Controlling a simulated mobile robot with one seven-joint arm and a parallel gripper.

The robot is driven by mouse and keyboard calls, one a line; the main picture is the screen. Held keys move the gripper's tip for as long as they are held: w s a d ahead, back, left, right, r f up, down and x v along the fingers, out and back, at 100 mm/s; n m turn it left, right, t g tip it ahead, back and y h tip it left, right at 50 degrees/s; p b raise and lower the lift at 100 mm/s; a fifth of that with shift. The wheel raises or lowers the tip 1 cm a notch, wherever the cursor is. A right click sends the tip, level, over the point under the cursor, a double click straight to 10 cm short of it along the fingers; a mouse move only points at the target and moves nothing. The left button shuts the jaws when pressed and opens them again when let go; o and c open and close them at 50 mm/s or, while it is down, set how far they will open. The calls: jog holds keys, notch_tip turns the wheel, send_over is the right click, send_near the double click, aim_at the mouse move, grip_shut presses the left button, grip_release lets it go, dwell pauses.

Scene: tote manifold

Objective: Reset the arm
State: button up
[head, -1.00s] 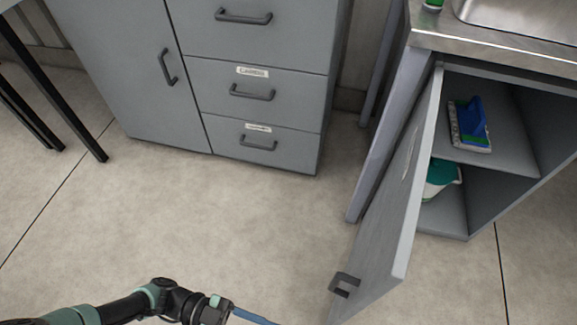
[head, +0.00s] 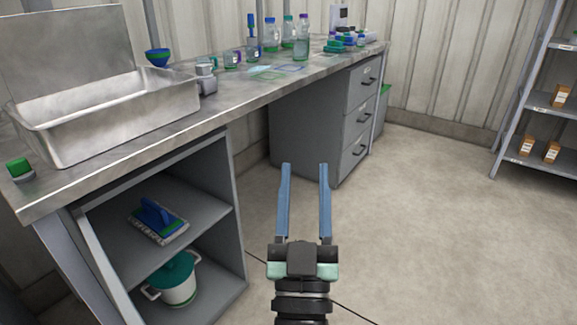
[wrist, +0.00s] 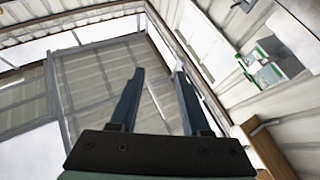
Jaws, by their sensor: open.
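My gripper (head: 305,170) is raised in front of the workbench in the head view. Its two blue fingers stand apart, pointing up in the picture, with nothing between them. In the wrist view my gripper (wrist: 155,75) also shows spread and empty, facing the upper walls and roof of the room. It touches nothing that I can see.
A metal workbench (head: 220,110) with a sink (head: 110,120) and glassware runs along the left. An open cabinet (head: 225,225) below holds a blue-handled brush (head: 157,217) and a white pot (head: 178,285). A drawer unit (head: 320,125) stands behind. Shelves (head: 545,105) are at right; floor between is clear.

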jog(key=s+a+r+t, duration=0.1)
jog(key=s+r, duration=0.3)
jog(key=r, duration=0.5)
jog(key=s+r+t, duration=0.1)
jog(key=s+r, duration=0.4)
jog(key=r, duration=0.5)
jog(key=s+a+r+t, duration=0.1)
jog(key=s+r, duration=0.3)
jog(key=r, duration=0.5)
notch_tip(320, 180, up, 33)
jog(key=p, duration=3.4)
jog(key=shift+w+d+y, duration=0.15)
jog(key=shift+w+y, duration=0.25)
jog(key=shift+o, duration=0.2)
jog(key=shift+r, duration=0.1)
